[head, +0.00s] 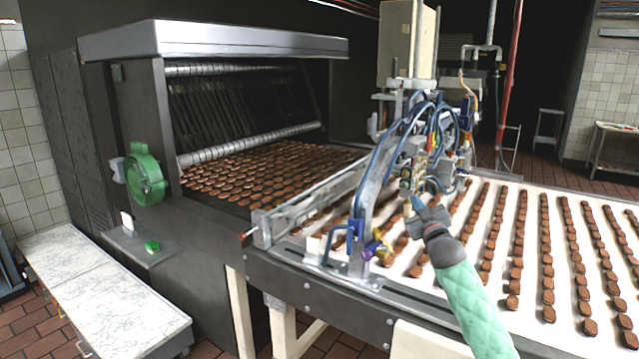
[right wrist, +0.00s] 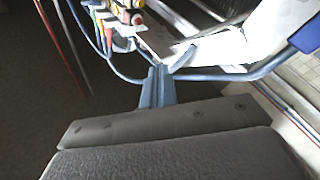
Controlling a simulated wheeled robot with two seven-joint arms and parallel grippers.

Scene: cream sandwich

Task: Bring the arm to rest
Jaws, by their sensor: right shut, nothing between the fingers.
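My right arm comes in from the lower right in the head view. Its right gripper (head: 416,204) is above the white conveyor belt (head: 455,258), close to the valve and hose assembly (head: 425,150) of the machine. In the right wrist view the gripper's fingers (right wrist: 157,84) are together with nothing between them. Blue hoses and coloured fittings (right wrist: 112,18) show just beyond the fingertips. I cannot tell whether the gripper touches them. My left gripper is not in view.
Rows of brown biscuits (head: 547,260) lie on the belt. An oven-like machine (head: 210,42) with more biscuits stands at the left. A metal frame (head: 360,215) bridges the belt beside my gripper. A marble-topped bench (head: 110,290) is at lower left. The air above the belt's right side is clear.

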